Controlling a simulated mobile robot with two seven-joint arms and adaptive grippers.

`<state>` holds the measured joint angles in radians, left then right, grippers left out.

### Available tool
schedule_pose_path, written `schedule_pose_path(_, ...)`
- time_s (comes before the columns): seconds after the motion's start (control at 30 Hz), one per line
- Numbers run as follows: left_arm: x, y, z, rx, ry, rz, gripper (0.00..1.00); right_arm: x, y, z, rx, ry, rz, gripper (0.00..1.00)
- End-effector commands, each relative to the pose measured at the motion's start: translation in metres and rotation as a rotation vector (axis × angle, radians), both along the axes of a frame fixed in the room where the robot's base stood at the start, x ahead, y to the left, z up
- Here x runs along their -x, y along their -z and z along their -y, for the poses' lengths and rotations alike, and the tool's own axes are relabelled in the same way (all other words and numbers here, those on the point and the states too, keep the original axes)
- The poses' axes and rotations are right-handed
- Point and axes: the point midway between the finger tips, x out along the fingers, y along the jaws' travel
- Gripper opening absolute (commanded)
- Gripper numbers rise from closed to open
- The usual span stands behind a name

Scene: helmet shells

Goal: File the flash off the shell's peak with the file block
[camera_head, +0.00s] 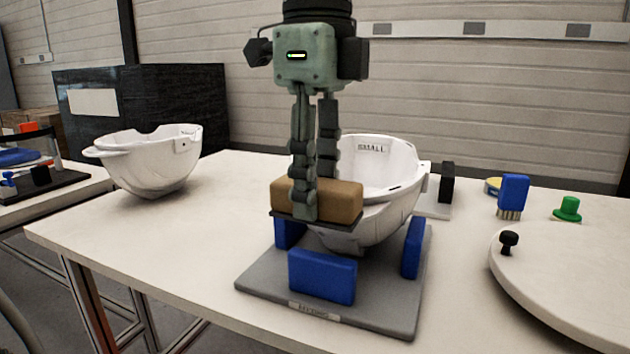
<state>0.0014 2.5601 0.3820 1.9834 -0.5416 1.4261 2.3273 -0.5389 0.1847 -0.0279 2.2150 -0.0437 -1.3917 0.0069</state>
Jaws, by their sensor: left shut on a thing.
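My left gripper (315,205) reaches down in the middle of the view and is shut on the file block (345,199), a tan block with a dark, flat underside. The white helmet shell (392,170), marked SMALL, sits open side up in a grey fixture (385,316) with blue pads (322,276). The file block is at the shell's near left side and hides part of its rim and the peak. I cannot tell whether the block touches the shell. My right gripper is out of view.
Another white shell (148,165) stands at the table's left. A blue brush (512,194), a green knobbed piece (567,208), a black block on a light base (446,183) and a round white board (570,268) with a black knob are at the right. The front left tabletop is clear.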

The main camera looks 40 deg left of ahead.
Motion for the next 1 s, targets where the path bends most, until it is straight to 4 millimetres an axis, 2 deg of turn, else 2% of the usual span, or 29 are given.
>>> schedule_pose_path(0.7, 0.000, -0.074, 0.000, 0.001, 0.001, 0.002, 0.14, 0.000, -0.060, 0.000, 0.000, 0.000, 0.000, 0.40)
schedule_pose_path(1.0, 0.000, -0.078, 0.000, 0.001, 0.001, 0.001, 0.14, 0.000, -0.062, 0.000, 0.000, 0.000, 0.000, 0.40)
